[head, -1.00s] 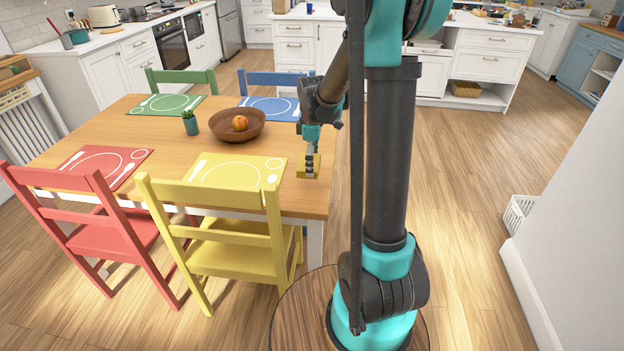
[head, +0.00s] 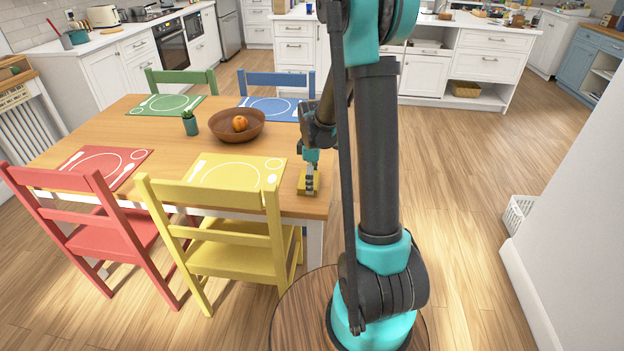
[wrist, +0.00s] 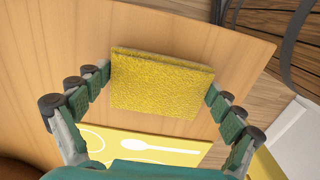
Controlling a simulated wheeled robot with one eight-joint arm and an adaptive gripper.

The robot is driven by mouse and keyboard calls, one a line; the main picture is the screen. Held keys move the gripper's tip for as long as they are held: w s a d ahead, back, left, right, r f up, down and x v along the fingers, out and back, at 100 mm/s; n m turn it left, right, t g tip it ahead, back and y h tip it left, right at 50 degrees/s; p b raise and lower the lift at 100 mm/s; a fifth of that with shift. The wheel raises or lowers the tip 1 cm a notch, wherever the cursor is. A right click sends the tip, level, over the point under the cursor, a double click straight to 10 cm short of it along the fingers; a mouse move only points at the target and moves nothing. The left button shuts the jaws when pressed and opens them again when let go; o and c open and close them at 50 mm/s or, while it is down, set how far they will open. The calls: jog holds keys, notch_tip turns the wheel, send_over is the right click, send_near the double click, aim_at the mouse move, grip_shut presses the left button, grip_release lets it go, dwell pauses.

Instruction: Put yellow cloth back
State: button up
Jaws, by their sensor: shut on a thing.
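The yellow cloth (wrist: 162,84) is a thick, folded-looking rectangular pad with a rough surface. In the wrist view it spans the gap between the two fingers of my gripper (wrist: 159,80), which touch its left and right edges. In the head view my gripper (head: 310,184) points down at the table's right end, with the cloth (head: 302,188) at its fingertips, partly hidden by them. The cloth is right of the yellow placemat (head: 225,172) and apart from it. I cannot tell whether it rests on the wooden table (head: 165,145) or hangs just above.
A brown bowl (head: 258,133) with an orange fruit and a small potted plant (head: 189,122) stand mid-table. A yellow chair (head: 225,228) and a red chair (head: 80,215) stand at the near side. Open floor (head: 450,170) lies right of my arm.

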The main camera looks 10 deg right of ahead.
jog(key=o, duration=1)
notch_tip(320, 180, up, 12)
jog(key=s+d+f+m+t, duration=0.1)
jog(key=s+f+m+t, duration=0.1)
jog(key=s+m, duration=0.5)
jog(key=s+d+f+m+t, duration=0.2)
jog(key=s+f+m, duration=0.3)
jog(key=s, duration=0.9)
jog(key=shift+s+m, duration=0.35)
jog(key=shift+m, duration=0.85)
